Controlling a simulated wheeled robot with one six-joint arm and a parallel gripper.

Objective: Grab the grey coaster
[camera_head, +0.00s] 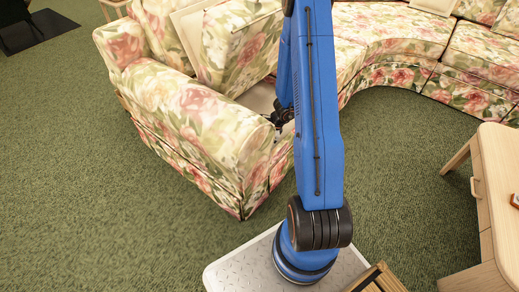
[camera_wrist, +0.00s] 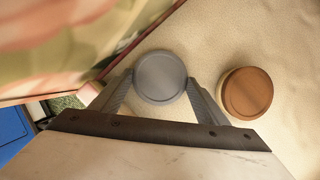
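The grey coaster (camera_wrist: 160,77) is a round grey disc in the upper middle of the wrist view, over a cream, textured surface. My gripper (camera_wrist: 160,79) has one finger on each side of it, the tips at its left and right edges. I see no clear gap between the tips and the coaster, but cannot tell whether they press on it or whether it is lifted. In the head view my gripper (camera_head: 282,117) is down behind the near sofa arm, mostly hidden by my blue arm. The coaster cannot be made out there.
A round brown piece (camera_wrist: 247,93) lies just right of the right finger. The floral sofa (camera_head: 190,115) curves behind my arm. Green carpet (camera_head: 90,190) is clear at left.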

